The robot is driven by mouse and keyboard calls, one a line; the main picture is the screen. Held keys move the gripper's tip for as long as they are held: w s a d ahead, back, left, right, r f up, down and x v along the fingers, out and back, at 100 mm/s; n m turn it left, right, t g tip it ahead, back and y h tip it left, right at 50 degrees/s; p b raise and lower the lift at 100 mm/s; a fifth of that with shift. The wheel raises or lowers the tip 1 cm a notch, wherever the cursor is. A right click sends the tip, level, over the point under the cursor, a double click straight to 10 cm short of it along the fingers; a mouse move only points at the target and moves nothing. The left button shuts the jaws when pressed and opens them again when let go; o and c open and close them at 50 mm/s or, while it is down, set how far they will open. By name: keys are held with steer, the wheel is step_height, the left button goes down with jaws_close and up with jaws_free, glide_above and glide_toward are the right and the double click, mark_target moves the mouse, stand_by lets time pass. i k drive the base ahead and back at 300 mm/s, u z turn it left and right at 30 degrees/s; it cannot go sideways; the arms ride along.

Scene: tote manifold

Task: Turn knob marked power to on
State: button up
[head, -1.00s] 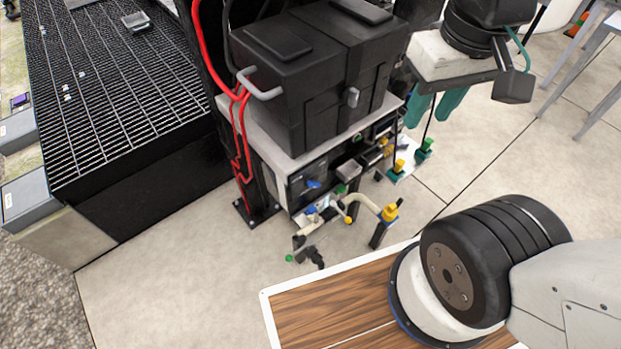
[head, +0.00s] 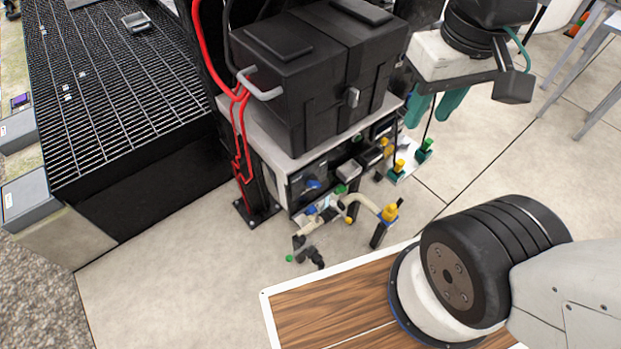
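A blue knob (head: 313,184) sits on the dark front panel (head: 304,188) of the unit under the black tote. Its marking and its pointer direction are too small to read. My gripper (head: 434,112) is at the upper right, with two teal fingers pointing down. The fingers are apart, with nothing visible held between them. It is to the right of the black tote and clearly away from the blue knob.
The black tote (head: 290,85) stands on a pale shelf. Pipes with a yellow-topped fitting (head: 389,212) stick out below the panel. Green-and-yellow fittings (head: 424,149) are below my gripper. Red cables (head: 239,130) run down the left post. A black grated platform (head: 110,100) is left.

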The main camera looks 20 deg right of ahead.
mark_target(312, 182)
steer(key=z, duration=0.45)
steer(key=k, duration=1.15)
steer(key=z, duration=0.25)
steer(key=i, duration=0.45)
steer(key=z, duration=0.3)
